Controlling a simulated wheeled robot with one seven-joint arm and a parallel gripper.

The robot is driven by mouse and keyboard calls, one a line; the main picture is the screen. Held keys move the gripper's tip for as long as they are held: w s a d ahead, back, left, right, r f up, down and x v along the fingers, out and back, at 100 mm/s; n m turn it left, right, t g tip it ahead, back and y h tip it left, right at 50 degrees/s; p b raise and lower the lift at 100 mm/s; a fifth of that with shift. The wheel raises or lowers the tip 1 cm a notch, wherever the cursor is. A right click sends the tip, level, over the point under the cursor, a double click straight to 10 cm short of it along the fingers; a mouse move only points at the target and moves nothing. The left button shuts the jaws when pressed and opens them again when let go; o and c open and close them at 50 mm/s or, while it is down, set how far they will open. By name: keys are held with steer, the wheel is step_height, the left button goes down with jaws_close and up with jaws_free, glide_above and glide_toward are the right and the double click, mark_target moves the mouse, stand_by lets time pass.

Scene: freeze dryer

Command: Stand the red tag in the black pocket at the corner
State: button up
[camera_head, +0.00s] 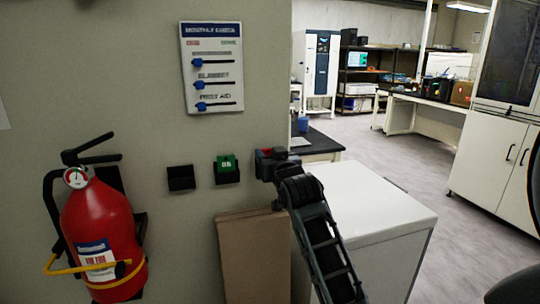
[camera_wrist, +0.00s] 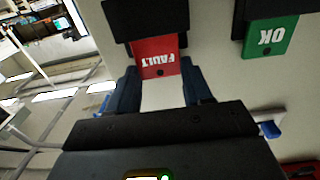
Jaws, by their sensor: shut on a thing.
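The red tag (camera_wrist: 158,58), marked FAULT, sits between the fingers of my gripper (camera_wrist: 160,88) in the wrist view, which is upside down. My gripper is shut on it. A black pocket (camera_wrist: 145,16) at the wall corner overlaps the tag's lower end, so the tag looks at least partly in it. How deep it sits is hidden. In the head view my gripper (camera_head: 270,157) is at the wall's right edge, and only a bit of the red tag (camera_head: 266,152) shows. The corner pocket is mostly hidden there by my gripper.
A green OK tag (camera_head: 227,162) stands in a black pocket (camera_head: 227,177) left of my gripper. An empty black pocket (camera_head: 181,178) is further left. A fire extinguisher (camera_head: 100,235) hangs at lower left. A white cabinet (camera_head: 370,205) stands below my arm. A slider board (camera_head: 211,67) is above.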

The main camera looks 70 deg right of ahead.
steer(key=shift+f, duration=0.15)
steer(key=o, duration=1.1)
steer(key=shift+c, duration=0.2)
steer(key=shift+a, duration=0.1)
steer(key=shift+p+v, duration=0.65)
steer(key=shift+v, duration=2.3)
